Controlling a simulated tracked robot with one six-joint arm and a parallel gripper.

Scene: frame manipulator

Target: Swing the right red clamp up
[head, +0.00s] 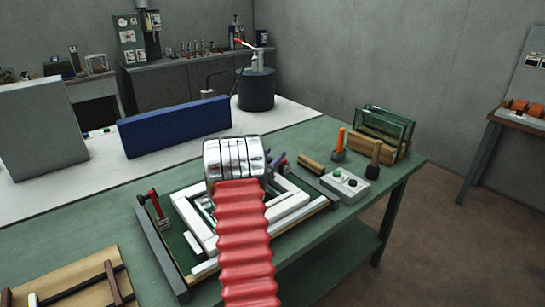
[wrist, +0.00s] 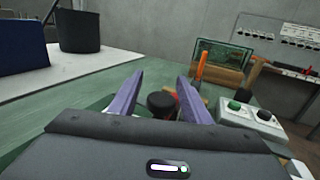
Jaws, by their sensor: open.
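My gripper (wrist: 160,77) is open, with its two purple fingers apart. In the wrist view a black round piece (wrist: 161,104) with a bit of red beside it shows low between the fingers. It appears to be part of the right red clamp, mostly hidden by my gripper body; its angle cannot be told. The left red clamp (head: 153,203) stands upright at the left of the fixture. White frame pieces (head: 190,222) lie in the fixture on the green bench.
Right of the fixture are a button box (head: 345,184), an orange-handled tool (head: 340,144), a mallet (head: 374,160) and a rack with green glass (head: 385,130). A blue panel (head: 175,125) stands behind. A wooden board (head: 75,285) lies front left.

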